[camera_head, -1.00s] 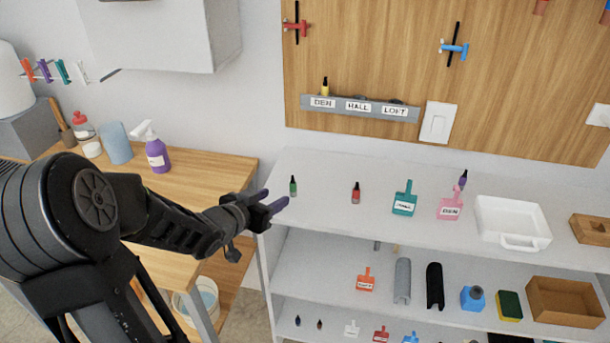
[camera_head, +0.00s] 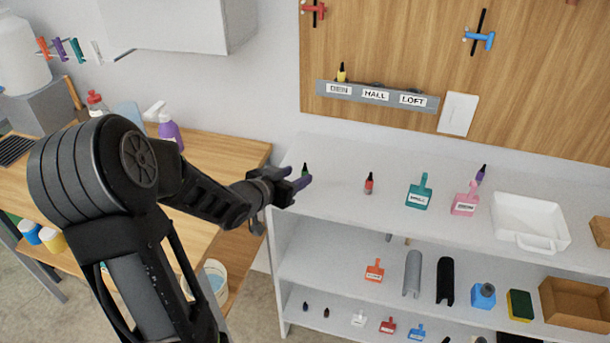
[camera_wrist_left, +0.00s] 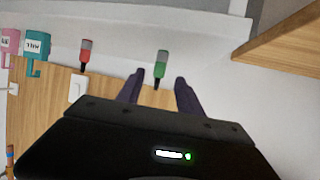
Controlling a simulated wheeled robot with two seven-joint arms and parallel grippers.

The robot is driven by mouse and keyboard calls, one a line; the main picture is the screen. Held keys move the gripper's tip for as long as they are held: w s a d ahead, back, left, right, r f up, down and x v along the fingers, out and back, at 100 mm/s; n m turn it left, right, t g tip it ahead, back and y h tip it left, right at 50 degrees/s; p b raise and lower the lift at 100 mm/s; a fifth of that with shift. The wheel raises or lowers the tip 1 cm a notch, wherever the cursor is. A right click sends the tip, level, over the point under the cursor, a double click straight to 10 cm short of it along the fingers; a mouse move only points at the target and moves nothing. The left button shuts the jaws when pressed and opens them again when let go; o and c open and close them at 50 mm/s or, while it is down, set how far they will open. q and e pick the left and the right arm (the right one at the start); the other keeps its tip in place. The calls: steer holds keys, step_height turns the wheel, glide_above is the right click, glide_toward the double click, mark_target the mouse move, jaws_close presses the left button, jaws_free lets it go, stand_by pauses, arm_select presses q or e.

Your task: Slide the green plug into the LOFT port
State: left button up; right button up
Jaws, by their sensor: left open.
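The green plug (camera_head: 305,168) stands on the left end of the white shelf top, partly hidden by my left gripper (camera_head: 300,181). In the left wrist view the green plug (camera_wrist_left: 161,65) shows just beyond and between the two spread purple fingertips of my left gripper (camera_wrist_left: 160,88). The gripper is open and empty; whether a finger touches the plug, I cannot tell. The LOFT port is on the grey rail (camera_head: 359,104) on the wooden board, at its right end above the LOFT label (camera_head: 413,100). My right gripper is not in view.
A yellow plug (camera_head: 341,73) stands in the DEN port. A red plug (camera_head: 369,184), a teal tag (camera_head: 419,194), a pink tag (camera_head: 465,203), a purple plug (camera_head: 481,175) and a white tray (camera_head: 529,247) share the shelf top. Bare shelf lies between the green and red plugs.

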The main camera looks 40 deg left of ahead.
mark_target(303, 173)
arm_select(q)
steer(key=shift+p+x, duration=0.65)
steer(key=shift+x, duration=1.95)
steer(key=shift+d, duration=0.15)
steer(key=shift+c, duration=0.3)
jaws_close()
